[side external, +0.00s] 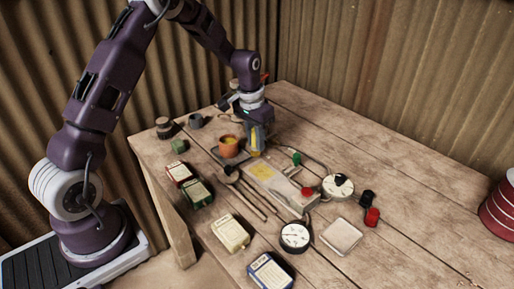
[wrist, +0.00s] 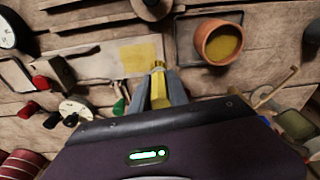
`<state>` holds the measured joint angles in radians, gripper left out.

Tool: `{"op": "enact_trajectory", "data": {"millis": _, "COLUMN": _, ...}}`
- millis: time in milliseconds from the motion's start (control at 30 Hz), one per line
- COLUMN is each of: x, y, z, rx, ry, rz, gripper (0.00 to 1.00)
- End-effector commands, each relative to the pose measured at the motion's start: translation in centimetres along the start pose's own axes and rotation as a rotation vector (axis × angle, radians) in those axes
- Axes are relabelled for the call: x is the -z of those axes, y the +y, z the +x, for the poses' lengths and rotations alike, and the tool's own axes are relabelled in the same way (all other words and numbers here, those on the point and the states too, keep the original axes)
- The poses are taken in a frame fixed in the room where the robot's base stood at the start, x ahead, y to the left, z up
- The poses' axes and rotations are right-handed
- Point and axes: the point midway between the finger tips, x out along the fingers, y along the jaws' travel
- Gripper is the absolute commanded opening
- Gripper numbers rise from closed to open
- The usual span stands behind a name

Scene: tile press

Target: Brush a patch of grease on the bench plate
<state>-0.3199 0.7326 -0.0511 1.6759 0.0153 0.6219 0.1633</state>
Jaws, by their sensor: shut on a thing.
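My gripper (side external: 256,134) points down over the bench, just behind the plate and right of the pot. It is shut on a yellow brush (wrist: 158,92), whose yellow body shows between the fingers; its bristle end is hard to make out. The pale bench plate (side external: 285,192) lies on the table with a square yellow patch (side external: 264,170) at its far end. In the wrist view the patch (wrist: 142,57) lies just beyond the brush. An orange pot (side external: 229,148) with yellow grease inside stands left of the gripper; in the wrist view the pot (wrist: 206,53) is upper right.
Wooden-handled tools (side external: 250,195) lie left of the plate. Two round dials (side external: 295,236) (side external: 338,186), red knobs and a clear square block (side external: 341,236) are near its front and right. Several boxes (side external: 230,233) line the left edge. The right side of the table is mostly clear.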

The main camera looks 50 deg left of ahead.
Motion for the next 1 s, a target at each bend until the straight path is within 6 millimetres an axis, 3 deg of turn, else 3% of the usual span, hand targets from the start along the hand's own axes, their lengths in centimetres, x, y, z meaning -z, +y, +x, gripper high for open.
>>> {"op": "enact_trajectory", "data": {"millis": 433, "x": 0.5, "y": 0.0, "z": -3.8, "rx": 0.000, "ry": 0.001, "rz": -0.001, "gripper": 0.00}}
{"op": "enact_trajectory", "data": {"millis": 1000, "x": 0.4, "y": 0.1, "z": -4.0, "rx": 0.000, "ry": -0.001, "rz": 0.000, "gripper": 0.00}}
